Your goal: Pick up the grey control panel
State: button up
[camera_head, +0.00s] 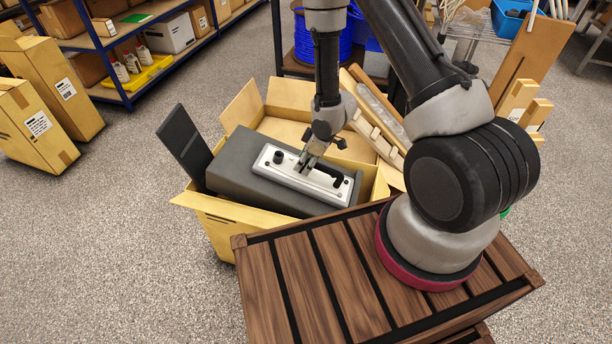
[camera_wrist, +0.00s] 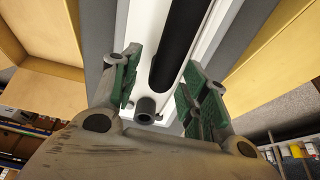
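The grey control panel (camera_head: 300,177) is a pale rectangular plate with a black handle (camera_head: 339,178) and dark knobs. It lies on a dark grey block (camera_head: 236,168) in an open cardboard box (camera_head: 221,226). My gripper (camera_head: 308,166) points down over the middle of the panel. In the wrist view, my gripper (camera_wrist: 160,82) has its green-padded fingers apart. The black handle (camera_wrist: 184,38) and a small dark knob (camera_wrist: 146,108) show between them. No finger visibly closes on the handle. In the head view, the wrist hides part of the panel.
A dark flat slab (camera_head: 183,146) stands tilted at the box's left side. Raised cardboard flaps (camera_head: 243,105) surround the block. A slatted wooden top (camera_head: 310,280) is in front.

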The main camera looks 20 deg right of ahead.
grip_shut()
jog(key=shift+r, duration=0.1)
